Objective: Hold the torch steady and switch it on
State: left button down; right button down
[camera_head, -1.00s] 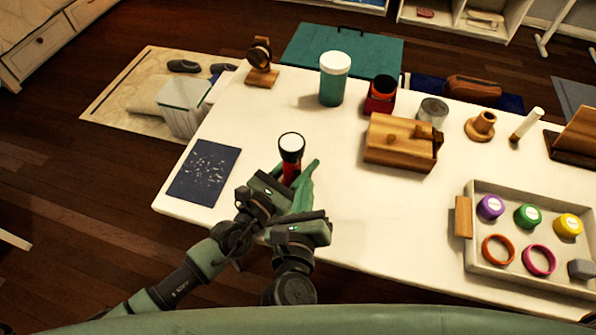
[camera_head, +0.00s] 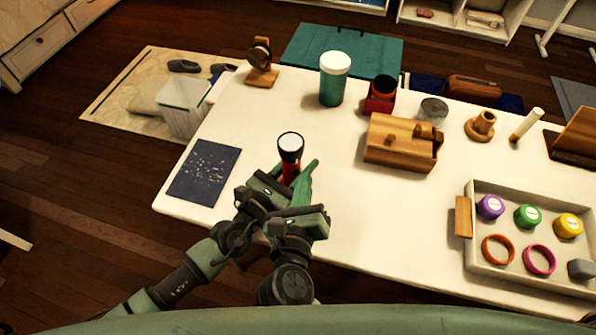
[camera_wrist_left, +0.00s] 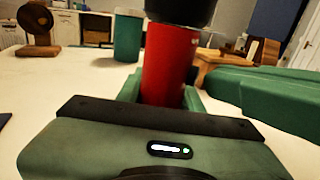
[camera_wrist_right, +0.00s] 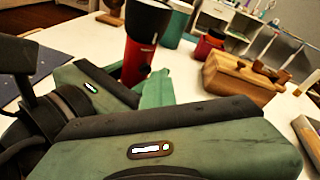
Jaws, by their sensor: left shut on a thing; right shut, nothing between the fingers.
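The torch (camera_head: 290,148) stands upright with its pale round lens facing up, a black head and a red body. I cannot tell whether the lens is lit. My left gripper (camera_head: 283,180) is shut around the red body, which also shows in the left wrist view (camera_wrist_left: 170,62). My right gripper (camera_head: 309,172) is shut and empty, its fingers close beside the torch on the right. In the right wrist view the torch (camera_wrist_right: 141,48) is just beyond the fingers, with a small dark spot on its red side. I cannot tell whether the fingertips touch it.
The white table (camera_head: 260,120) has a dark blue speckled sheet (camera_head: 205,172) to the left. A green jar (camera_head: 333,80) and a wooden box (camera_head: 400,143) stand farther back. A tray (camera_head: 500,262) with coloured lids and rings lies at the right. Table between torch and tray is clear.

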jog(key=shift+w+a+f+y, duration=0.1)
jog(key=shift+w+a+y, duration=0.2)
jog(key=shift+a, duration=0.3)
dwell(0.4)
jog(key=shift+s, duration=0.1)
jog(key=shift+s+d+f, duration=0.15)
jog(key=shift+s+d, duration=0.05)
jog(key=shift+s, duration=0.75)
jog(key=shift+d, duration=0.1)
jog(key=shift+s+d, duration=0.4)
jog(key=shift+s, duration=0.3)
jog(key=shift+s+d, duration=0.45)
jog(key=shift+s, duration=0.3)
jog(key=shift+s+d, duration=0.4)
jog(key=shift+s, duration=0.3)
dwell(0.4)
jog(key=s+d, duration=0.2)
jog(key=s, duration=0.1)
jog(key=shift+s+r, duration=0.1)
jog(key=shift+r, duration=0.1)
jog(key=shift+w+a, duration=0.6)
jog(key=shift+w, duration=0.7)
jog(key=shift+w+a, duration=0.65)
jog(key=shift+w, duration=0.65)
jog(key=shift+w+a, duration=0.6)
jog(key=shift+w, duration=0.7)
